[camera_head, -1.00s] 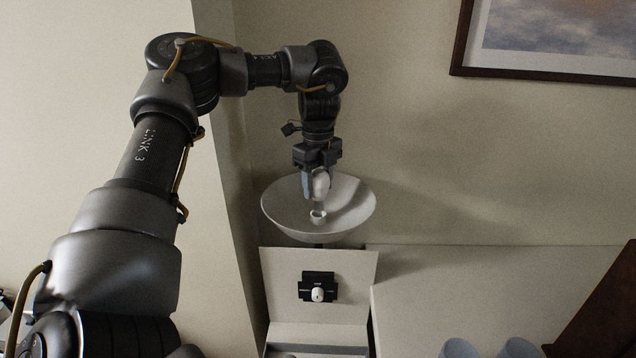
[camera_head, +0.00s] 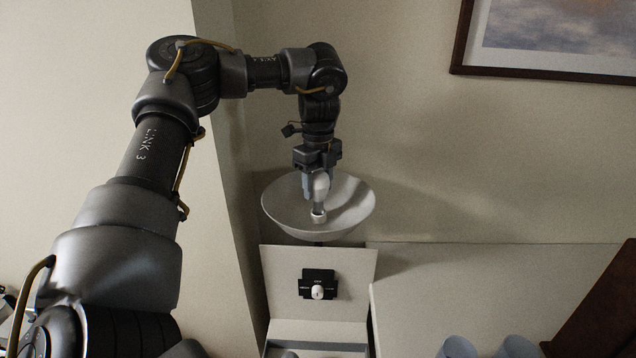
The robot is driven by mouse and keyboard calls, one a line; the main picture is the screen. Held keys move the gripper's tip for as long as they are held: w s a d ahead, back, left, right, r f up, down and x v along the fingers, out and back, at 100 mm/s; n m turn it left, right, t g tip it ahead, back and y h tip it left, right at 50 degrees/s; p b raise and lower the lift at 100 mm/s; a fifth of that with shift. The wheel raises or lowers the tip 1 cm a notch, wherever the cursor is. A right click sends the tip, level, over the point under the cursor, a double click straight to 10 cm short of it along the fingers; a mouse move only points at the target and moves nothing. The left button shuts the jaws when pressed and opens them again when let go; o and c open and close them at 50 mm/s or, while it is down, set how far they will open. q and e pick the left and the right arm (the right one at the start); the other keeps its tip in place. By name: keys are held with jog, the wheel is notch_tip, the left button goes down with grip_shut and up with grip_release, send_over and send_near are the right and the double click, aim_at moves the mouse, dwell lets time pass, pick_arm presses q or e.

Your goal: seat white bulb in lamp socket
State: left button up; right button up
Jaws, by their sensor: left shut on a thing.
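The white bulb (camera_head: 321,186) is held upright in my left gripper (camera_head: 315,184), which reaches down from above and is shut on it. The lamp is a wide pale bowl-shaped shade (camera_head: 352,213), open upward. The lamp socket (camera_head: 318,217) is a small pale cup standing inside the bowl. The bulb's lower end is right over the socket and seems to meet it. I cannot tell how deep it sits. The fingers partly hide the bulb's left side. My right gripper is not in view.
Below the bowl, a pale panel (camera_head: 278,270) carries a black plate with a white knob (camera_head: 317,292). A pale surface (camera_head: 450,280) lies to the right, with two bluish cups (camera_head: 458,347) at the bottom edge. A framed picture (camera_head: 550,45) hangs on the wall.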

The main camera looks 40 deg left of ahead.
pick_arm(q)
jog(key=shift+f+b, duration=0.45)
jog(key=shift+f, duration=0.9)
jog(key=o, duration=1.1)
jog(key=shift+c, duration=0.2)
notch_tip(320, 180, up, 11)
jog(key=shift+f, duration=0.15)
